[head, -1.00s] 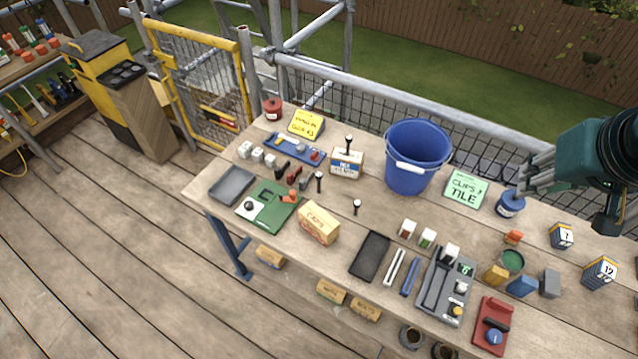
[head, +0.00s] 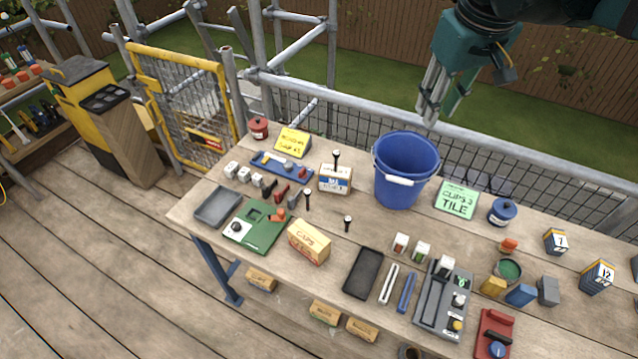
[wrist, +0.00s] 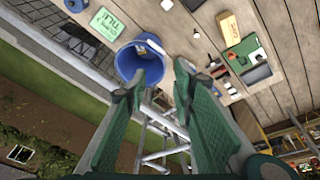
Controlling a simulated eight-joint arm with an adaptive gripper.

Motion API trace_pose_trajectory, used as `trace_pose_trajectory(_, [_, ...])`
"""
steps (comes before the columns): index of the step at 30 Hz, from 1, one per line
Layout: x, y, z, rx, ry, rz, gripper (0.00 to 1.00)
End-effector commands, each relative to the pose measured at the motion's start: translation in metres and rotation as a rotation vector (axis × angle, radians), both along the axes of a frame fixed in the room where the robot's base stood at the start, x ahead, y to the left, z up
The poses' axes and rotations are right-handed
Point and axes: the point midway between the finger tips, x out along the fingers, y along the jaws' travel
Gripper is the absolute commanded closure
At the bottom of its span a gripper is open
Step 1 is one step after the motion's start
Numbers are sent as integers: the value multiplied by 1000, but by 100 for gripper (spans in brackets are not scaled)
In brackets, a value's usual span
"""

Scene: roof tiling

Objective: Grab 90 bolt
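Several black-headed bolts stand upright on the wooden bench: one at the white-and-blue box (head: 335,180), one left of the middle (head: 307,199) and one nearer the front (head: 347,224). No size mark is legible on them, so I cannot tell which is the 90 bolt. My gripper (head: 431,110) hangs in the air above and behind the blue bucket (head: 405,172), fingers pointing down. In the wrist view my gripper (wrist: 157,78) has its fingers spread apart with nothing between them. The bolts are too small to make out clearly there.
The tall bucket stands between my gripper and the bolts. A cardboard caps box (head: 309,243), green tray (head: 256,228), grey tray (head: 218,206) and black tray (head: 363,273) surround them. Scaffold rails line the back.

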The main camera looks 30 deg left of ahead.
Motion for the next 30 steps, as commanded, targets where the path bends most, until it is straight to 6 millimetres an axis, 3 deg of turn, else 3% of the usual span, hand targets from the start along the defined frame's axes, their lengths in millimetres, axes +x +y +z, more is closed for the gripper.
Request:
trace_pose_trajectory(15, [26, 136, -17, -80, 91, 266, 74])
trace_pose_trajectory(30, [21, 267, -49, -156, 171, 508, 74])
